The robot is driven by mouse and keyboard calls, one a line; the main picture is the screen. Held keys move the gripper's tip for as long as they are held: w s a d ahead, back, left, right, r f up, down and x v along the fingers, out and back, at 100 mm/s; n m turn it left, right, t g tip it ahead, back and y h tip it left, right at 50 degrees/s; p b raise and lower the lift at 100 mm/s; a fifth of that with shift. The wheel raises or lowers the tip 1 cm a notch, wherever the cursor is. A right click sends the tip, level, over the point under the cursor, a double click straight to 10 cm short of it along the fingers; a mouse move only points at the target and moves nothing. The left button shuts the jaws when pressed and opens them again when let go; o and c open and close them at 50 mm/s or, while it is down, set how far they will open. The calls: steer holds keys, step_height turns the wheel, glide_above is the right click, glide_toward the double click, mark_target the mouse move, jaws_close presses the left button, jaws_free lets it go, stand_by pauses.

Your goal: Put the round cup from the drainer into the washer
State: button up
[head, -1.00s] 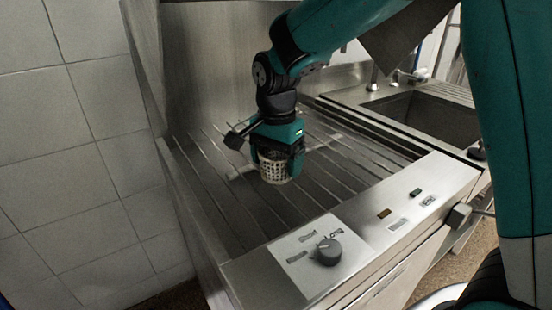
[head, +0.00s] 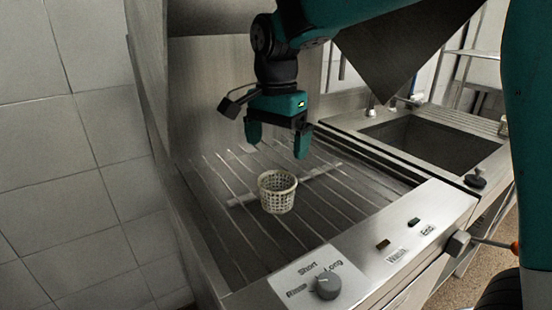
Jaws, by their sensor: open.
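The round cup (head: 277,196) is a small pale perforated basket. It stands upright on the slatted rack of the washer (head: 330,218), a steel machine with a knob and buttons on its front panel. My gripper (head: 277,149) is above the cup, open and empty, with its two teal fingers pointing down. There is a clear gap between the fingertips and the cup's rim.
A steel sink (head: 430,142) is set in the counter at the right. A tiled wall (head: 85,180) rises at the left. A dial (head: 328,286) sticks up from the front panel. The rack around the cup is clear.

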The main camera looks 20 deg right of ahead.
steer(key=s+a+f+n+y, duration=0.1)
steer(key=s+a+n+y, duration=0.1)
steer(key=s+n, duration=0.7)
steer(key=s+a+f+n+y, duration=0.2)
steer(key=s+n, duration=0.7)
steer(key=s, duration=0.5)
steer(key=shift+s+a, duration=0.15)
steer(key=shift+a, duration=0.15)
steer(key=shift+f, duration=0.1)
